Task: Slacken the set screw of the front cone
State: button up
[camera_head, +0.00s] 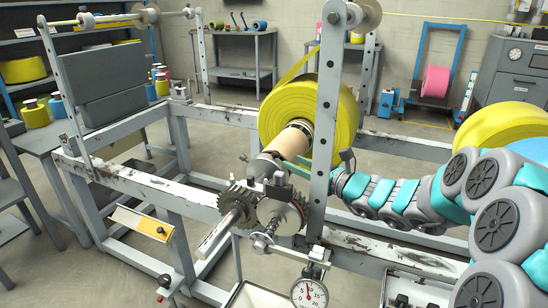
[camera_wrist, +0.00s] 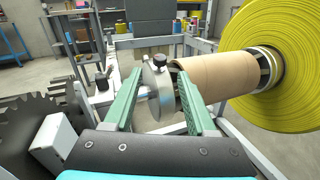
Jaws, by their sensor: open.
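In the wrist view, the front cone (camera_wrist: 155,92) is a grey metal disc and hub at the near end of a brown cardboard core (camera_wrist: 222,82). A dark knurled knob (camera_wrist: 160,59), which looks like its set screw, stands on top of the cone. My gripper (camera_wrist: 159,74) is open, with one green finger on each side of the cone and knob. I cannot tell whether either finger touches them. In the head view, the cone (camera_head: 264,167) sits at the core's front end, and my green fingers (camera_head: 297,169) reach it from the right, partly behind the upright.
A large yellow roll (camera_head: 285,105) sits on the core's far side. A perforated steel upright (camera_head: 325,120) stands close to my arm. Dark gears (camera_head: 238,208) and a dial gauge (camera_head: 309,292) are in front of the cone. Frame rails (camera_head: 140,185) run left.

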aim_at(278, 155)
jog(key=x, duration=0.6)
jog(key=shift+w+a+p, duration=0.15)
jog(key=shift+p, duration=0.2)
grip_shut()
